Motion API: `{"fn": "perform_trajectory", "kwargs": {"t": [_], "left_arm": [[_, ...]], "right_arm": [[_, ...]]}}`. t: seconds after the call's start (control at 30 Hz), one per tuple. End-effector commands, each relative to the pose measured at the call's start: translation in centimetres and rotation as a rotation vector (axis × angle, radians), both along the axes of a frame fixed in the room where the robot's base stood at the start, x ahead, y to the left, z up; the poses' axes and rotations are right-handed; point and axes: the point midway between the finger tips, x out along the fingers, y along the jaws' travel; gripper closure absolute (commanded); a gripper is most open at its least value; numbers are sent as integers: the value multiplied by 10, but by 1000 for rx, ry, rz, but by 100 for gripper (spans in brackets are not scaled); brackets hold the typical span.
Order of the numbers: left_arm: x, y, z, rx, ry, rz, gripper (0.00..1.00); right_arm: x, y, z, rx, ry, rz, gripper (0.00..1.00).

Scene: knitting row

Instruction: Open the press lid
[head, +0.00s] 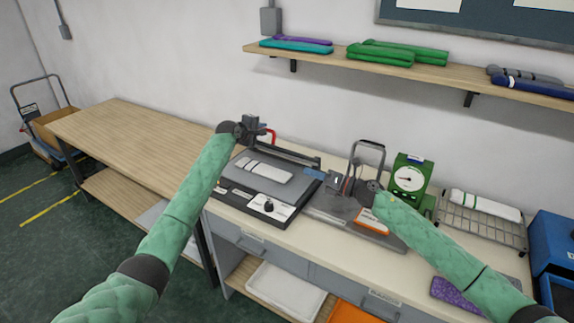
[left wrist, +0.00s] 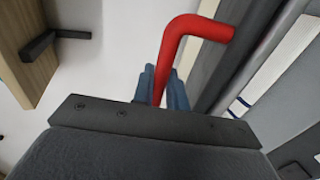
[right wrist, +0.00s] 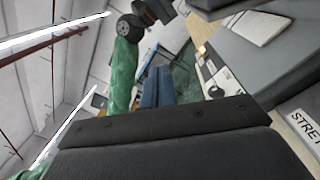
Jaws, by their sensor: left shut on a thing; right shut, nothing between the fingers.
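The press (head: 225,178) stands on the bench, its flat grey bed exposed with a folded white knit piece (head: 264,171) on it. The dark press lid (head: 290,154) shows as a narrow bar along the back of the bed; it appears raised, seen nearly edge-on. Its red handle (head: 270,134) is at the left end. My left gripper (head: 258,132) is shut on the handle; in the left wrist view the bent red handle (left wrist: 180,50) sits between the blue fingers (left wrist: 160,85). My right gripper (head: 336,180) is shut and empty, right of the press.
A green dial scale (head: 408,178) and a wire rack (head: 480,222) with a white roll stand to the right. A grey plate with an upright metal loop (head: 367,150) is near my right gripper. A shelf (head: 460,73) with folded knits hangs above. The left wooden table (head: 120,130) is clear.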

Motion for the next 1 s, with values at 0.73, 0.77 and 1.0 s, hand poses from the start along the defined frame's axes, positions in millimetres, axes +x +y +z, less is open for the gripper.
{"fn": "perform_trajectory", "kwargs": {"t": [0.73,0.77,1.0], "left_arm": [[0,0,-1,0,1,0,100],[0,0,-1,0,1,0,100],[0,0,-1,1,1,0,100]], "right_arm": [[51,9,-86,50,-177,-211,100],[49,10,-90,40,-180,-212,100],[52,20,-102,15,-192,-214,100]]}}
